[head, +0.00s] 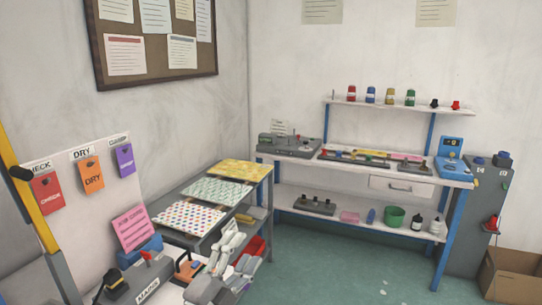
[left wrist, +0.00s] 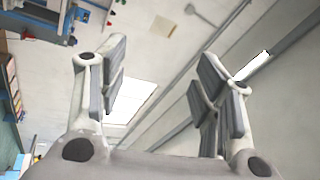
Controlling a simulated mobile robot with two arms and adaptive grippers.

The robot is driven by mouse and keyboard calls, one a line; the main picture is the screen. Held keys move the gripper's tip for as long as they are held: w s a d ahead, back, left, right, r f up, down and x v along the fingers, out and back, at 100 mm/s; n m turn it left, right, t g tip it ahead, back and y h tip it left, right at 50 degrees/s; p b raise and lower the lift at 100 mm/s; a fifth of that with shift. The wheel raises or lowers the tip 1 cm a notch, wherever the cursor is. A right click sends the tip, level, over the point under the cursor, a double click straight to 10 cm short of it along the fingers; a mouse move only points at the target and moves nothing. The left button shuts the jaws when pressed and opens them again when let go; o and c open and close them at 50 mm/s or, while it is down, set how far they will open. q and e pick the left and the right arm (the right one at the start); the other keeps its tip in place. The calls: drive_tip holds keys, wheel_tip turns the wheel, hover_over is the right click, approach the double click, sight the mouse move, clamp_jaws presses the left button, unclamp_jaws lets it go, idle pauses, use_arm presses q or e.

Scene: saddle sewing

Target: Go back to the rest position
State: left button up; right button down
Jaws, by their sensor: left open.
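My left gripper (head: 228,265) shows at the bottom centre of the head view, in front of the rack and beside the near bench. In the left wrist view its two padded fingers (left wrist: 162,92) stand wide apart with nothing between them. Behind them show the ceiling and walls, tilted. My right gripper is in neither view.
A rack (head: 265,200) with patterned sheets stands by the left wall. A white board (head: 85,178) holds coloured tags. A workbench (head: 340,173) with bottles and tools stands at the back, beside a grey cabinet (head: 487,215) and cardboard box (head: 510,275). Green floor (head: 340,265) is clear at centre right.

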use_arm(q)
drive_tip(key=s+a+f+n+g+y, duration=0.35)
drive_tip(key=a+f+n+y, duration=0.2)
drive_tip(key=f+n, duration=0.2)
drive_tip(key=s+a+f+n+g+y, duration=0.2)
drive_tip(key=s+a+f+n+y, duration=0.35)
drive_tip(key=f, duration=0.25)
drive_tip(key=s+a+f+n+g, duration=0.1)
drive_tip(key=s+f+n+g, duration=0.35)
drive_tip(key=s, duration=0.75)
drive_tip(key=s+a+f+n+g, duration=0.15)
drive_tip(key=s+f+g, duration=0.45)
drive_tip(key=s, duration=0.6)
wheel_tip(320, 180, down, 29)
drive_tip(key=s+m, duration=0.1)
drive_tip(key=s, duration=0.1)
drive_tip(key=s+a+f+g, duration=0.1)
drive_tip(key=s+a+f, duration=0.2)
drive_tip(key=s+f, duration=1.1)
drive_tip(key=shift+s+a+f+g+h, duration=0.15)
drive_tip(key=shift+s+f+g+h, duration=0.2)
drive_tip(key=shift+s, duration=0.75)
